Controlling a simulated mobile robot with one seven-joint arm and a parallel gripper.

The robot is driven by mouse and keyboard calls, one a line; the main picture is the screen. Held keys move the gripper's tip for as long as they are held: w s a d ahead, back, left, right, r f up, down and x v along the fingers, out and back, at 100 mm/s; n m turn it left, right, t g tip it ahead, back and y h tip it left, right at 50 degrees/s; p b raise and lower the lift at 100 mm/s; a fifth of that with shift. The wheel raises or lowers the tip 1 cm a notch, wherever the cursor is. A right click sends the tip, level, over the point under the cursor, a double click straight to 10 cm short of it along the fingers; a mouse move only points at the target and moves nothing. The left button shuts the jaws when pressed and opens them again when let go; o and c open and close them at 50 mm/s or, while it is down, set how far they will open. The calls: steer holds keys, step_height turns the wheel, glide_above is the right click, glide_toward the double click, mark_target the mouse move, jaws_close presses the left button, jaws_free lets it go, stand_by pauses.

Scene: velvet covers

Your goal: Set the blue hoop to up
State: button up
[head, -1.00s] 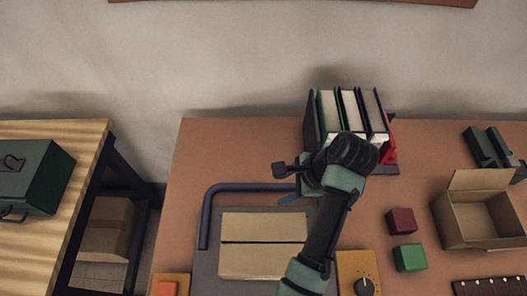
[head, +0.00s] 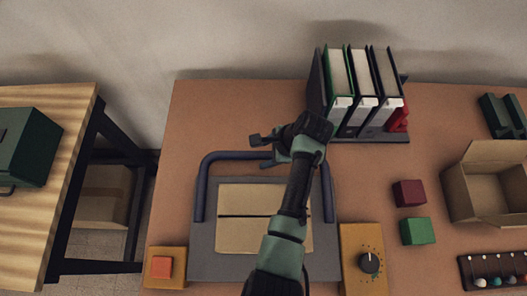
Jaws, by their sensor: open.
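The blue hoop (head: 230,156) is a dark blue U-shaped bar at the far part of a grey plate (head: 201,258). Its two legs run along the plate's left and right sides, and its crossbar is on the far side. From this view I cannot tell for certain how far it is tilted. My gripper (head: 262,152) is open, its fingers pointing left, and overlaps the right half of the crossbar in the picture. I cannot tell whether it touches the bar. My arm hides part of the crossbar and of the plate.
An orange button (head: 162,267) is at left, a dial (head: 369,262) at right. Binders (head: 360,85) stand behind my gripper. Dark red (head: 409,193) and green (head: 417,231) cubes and an open carton (head: 487,190) are farther right.

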steer(key=shift+x, duration=0.9)
steer(key=shift+c, duration=0.2)
jaws_close()
stand_by(0.7)
